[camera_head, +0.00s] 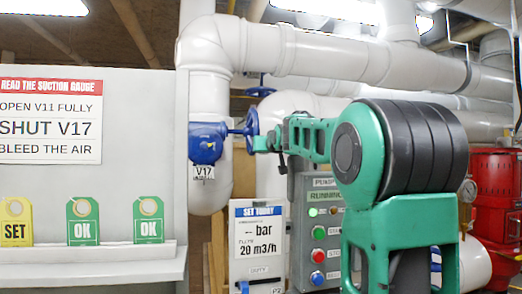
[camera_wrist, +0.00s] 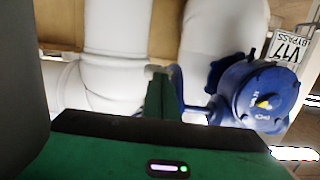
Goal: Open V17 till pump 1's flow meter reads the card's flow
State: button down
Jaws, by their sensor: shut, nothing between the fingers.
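V17 (camera_head: 208,143) is a blue valve on the white pipe, with a V17 tag below it and a blue handwheel (camera_head: 251,130) on its right side. In the wrist view the blue valve body (camera_wrist: 262,95) is at the right, beside a tag reading V17 BYPASS. My gripper (camera_head: 262,144) is at the handwheel's right side, shut with nothing in it. In the wrist view its green finger (camera_wrist: 162,98) is close beside the blue rim; I cannot tell whether they touch. The card (camera_head: 258,245) reads SET TODAY, 20 m3/h. Pump 1's flow meter is not identifiable.
A grey pump panel (camera_head: 318,235) with green, red and blue buttons stands behind my arm. A sign (camera_head: 50,120) reads OPEN V11 FULLY, SHUT V17, BLEED THE AIR. SET and OK tags stand on a ledge (camera_head: 90,252) at left. Red equipment (camera_head: 497,185) and a gauge are at right.

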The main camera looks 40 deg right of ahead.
jog(key=shift+w+d+f, duration=0.1)
jog(key=shift+w+f, duration=0.1)
jog(key=shift+f, duration=0.1)
jog(key=shift+s, duration=0.1)
dwell(0.4)
jog(key=v, duration=1)
notch_tip(320, 180, up, 8)
jog(key=s+n+g+y, duration=0.15)
jog(key=n+g, duration=0.25)
jog(key=n, duration=1.4)
jog(key=x, duration=1.4)
jog(key=shift+a+f, duration=0.2)
jog(key=shift+f, duration=0.1)
jog(key=shift+d+y, duration=0.15)
jog(key=shift+y, duration=0.1)
